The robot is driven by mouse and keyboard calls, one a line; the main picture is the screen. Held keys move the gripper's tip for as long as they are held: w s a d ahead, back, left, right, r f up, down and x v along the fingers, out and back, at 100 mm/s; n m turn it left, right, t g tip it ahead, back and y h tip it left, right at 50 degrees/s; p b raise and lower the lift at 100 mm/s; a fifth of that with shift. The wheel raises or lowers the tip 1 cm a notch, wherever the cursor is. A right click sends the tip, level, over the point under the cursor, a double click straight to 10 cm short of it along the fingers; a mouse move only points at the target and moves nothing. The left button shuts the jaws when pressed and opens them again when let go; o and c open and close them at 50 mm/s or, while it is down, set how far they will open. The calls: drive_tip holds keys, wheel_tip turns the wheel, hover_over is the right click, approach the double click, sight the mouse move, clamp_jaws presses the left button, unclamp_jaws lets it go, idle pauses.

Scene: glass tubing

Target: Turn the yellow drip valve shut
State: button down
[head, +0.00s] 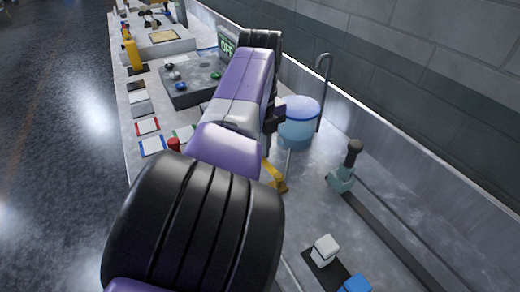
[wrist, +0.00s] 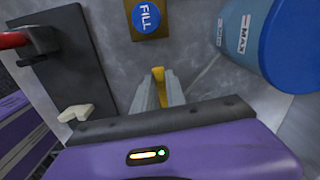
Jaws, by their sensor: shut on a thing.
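In the wrist view my gripper (wrist: 159,88) is shut on a narrow yellow piece, the drip valve's handle (wrist: 158,73), whose top edge shows between the two grey fingers. In the head view a yellow part of the valve (head: 277,182) shows just right of my purple arm, low on the bench. My fingers are hidden behind the arm there. How far the valve is turned cannot be told.
A blue container (head: 299,122), marked MAX in the wrist view (wrist: 285,50), stands close by. A blue FILL disc (wrist: 148,18) lies ahead of the fingers. A red handle (wrist: 14,41) is at left. A grey-green fitting (head: 342,180) stands right on the bench.

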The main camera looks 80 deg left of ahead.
drive_tip(key=shift+w+a+m, duration=0.15)
drive_tip(key=shift+w+m, duration=0.25)
drive_tip(key=shift+m, duration=0.2)
drive_tip(key=c, duration=1.4)
unclamp_jaws()
drive_tip(key=shift+o, duration=0.2)
wheel_tip(320, 180, up, 8)
drive_tip(key=p, duration=0.6)
